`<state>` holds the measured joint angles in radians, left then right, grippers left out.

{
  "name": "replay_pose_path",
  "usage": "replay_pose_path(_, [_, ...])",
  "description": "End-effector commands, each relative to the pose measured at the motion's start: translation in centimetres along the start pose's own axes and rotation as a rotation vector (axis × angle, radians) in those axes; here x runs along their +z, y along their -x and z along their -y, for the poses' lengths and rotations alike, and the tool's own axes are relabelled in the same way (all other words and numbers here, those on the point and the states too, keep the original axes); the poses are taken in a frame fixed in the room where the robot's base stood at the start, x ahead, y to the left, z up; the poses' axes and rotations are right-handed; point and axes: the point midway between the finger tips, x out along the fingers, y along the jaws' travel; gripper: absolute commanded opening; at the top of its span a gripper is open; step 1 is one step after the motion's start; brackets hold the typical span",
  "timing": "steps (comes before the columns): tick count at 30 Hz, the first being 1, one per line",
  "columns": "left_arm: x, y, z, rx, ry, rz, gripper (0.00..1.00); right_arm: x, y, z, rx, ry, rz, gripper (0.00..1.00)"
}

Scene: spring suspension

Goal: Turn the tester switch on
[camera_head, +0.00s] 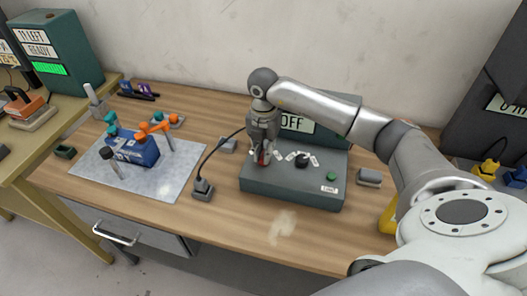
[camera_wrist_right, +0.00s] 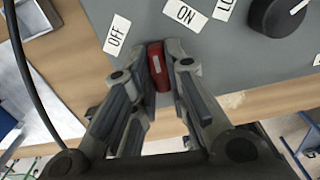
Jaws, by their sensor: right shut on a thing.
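The grey tester (camera_head: 290,190) stands on the wooden bench, with a sloped control face and an upright back panel whose display (camera_head: 299,124) reads OFF. Its red switch lever (camera_wrist_right: 158,66) sits between the OFF label (camera_wrist_right: 116,35) and the ON label (camera_wrist_right: 184,14) in the right wrist view. My right gripper (camera_wrist_right: 160,58) is shut on the lever, one finger on each side of it. In the head view the right gripper (camera_head: 263,157) comes down from above onto the tester's left part and hides most of the switch. My left gripper is not in view.
A black knob (camera_head: 302,161) and a green button (camera_head: 331,176) lie right of the switch. A cabled grey block (camera_head: 203,188) stands left of the tester. Farther left, a metal mat (camera_head: 165,185) bears a blue block (camera_head: 137,149) and orange-handled parts. The bench front is mostly clear.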

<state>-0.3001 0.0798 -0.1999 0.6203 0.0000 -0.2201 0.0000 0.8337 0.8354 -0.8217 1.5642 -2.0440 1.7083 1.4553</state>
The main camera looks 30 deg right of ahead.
Motion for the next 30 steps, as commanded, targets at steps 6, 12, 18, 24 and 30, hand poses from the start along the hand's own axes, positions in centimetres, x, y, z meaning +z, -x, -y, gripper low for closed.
replay_pose_path(6, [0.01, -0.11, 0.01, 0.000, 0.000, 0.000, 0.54, 0.07, 0.11, -0.06, 0.003, -0.205, 0.001, 0.00])
replay_pose_path(12, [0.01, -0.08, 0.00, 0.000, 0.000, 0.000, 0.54, 0.06, 0.14, -0.08, 0.004, -0.387, 0.001, 0.00])
replay_pose_path(18, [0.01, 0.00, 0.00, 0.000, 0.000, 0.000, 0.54, 0.08, 0.18, -0.09, 0.004, -0.538, 0.001, 0.00])
replay_pose_path(24, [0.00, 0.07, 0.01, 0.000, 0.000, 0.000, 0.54, 0.11, 0.19, -0.09, 0.005, -0.646, 0.001, 0.00])
replay_pose_path(30, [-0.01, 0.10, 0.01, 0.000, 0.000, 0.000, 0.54, 0.13, 0.19, -0.08, 0.005, -0.704, 0.002, 0.00])
